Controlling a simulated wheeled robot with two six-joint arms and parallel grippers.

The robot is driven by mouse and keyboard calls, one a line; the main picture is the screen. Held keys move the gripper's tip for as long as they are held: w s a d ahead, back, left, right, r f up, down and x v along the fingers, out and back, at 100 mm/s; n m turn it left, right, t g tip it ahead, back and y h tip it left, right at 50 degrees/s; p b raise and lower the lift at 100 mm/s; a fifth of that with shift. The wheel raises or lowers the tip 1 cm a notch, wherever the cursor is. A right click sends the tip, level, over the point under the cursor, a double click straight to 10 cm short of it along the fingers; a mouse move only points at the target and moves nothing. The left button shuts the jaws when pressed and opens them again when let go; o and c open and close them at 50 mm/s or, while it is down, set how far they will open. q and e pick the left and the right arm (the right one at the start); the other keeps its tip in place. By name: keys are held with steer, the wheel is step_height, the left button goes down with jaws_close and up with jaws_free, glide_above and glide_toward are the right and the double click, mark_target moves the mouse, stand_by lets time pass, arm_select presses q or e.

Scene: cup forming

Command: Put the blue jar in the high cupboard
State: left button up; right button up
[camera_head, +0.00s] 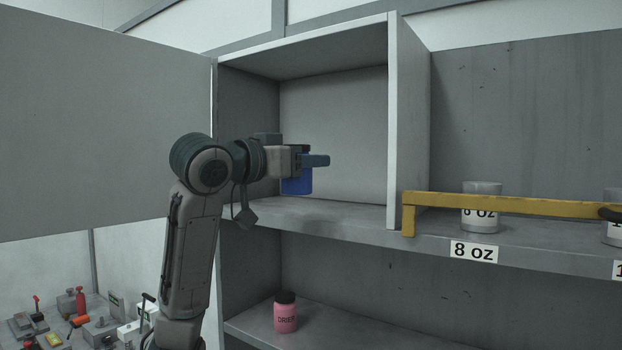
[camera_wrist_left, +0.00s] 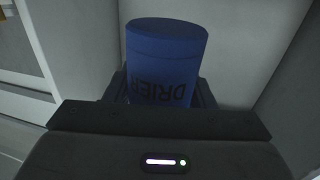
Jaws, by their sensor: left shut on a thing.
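The blue jar (camera_head: 297,186) is held in my left gripper (camera_head: 318,160) in front of or inside the opening of the high cupboard (camera_head: 335,120). In the head view the gripper hides the jar's upper part, and the jar's lower part hangs just above the level of the cupboard floor (camera_head: 345,212). In the left wrist view the blue jar (camera_wrist_left: 166,60) stands between the fingers, with dark lettering on its side. Whether its base touches the cupboard floor I cannot tell. My right gripper is in neither view.
The cupboard door (camera_head: 100,120) stands open at the left. A divider (camera_head: 395,120) bounds the cupboard on the right. A yellow bar (camera_head: 510,205) crosses the shelf with white containers (camera_head: 481,205). A pink jar (camera_head: 286,314) stands on the shelf below. Tools lie at lower left.

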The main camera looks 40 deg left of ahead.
arm_select(q)
steer(key=w+a+p, duration=0.1)
steer(key=w, duration=0.1)
steer(key=w+a+p, duration=0.1)
steer(key=w+a, duration=0.1)
steer(key=w, duration=0.1)
steer(key=w+a+f+p, duration=0.1)
steer(key=w+a, duration=0.1)
steer(key=w, duration=0.1)
steer(key=shift+w, duration=0.25)
steer(key=shift+a+f, duration=0.1)
steer(key=shift+a, duration=0.05)
steer(key=shift+s+f+p, duration=0.1)
steer(key=shift+f+p, duration=0.2)
steer(key=shift+f, duration=1.45)
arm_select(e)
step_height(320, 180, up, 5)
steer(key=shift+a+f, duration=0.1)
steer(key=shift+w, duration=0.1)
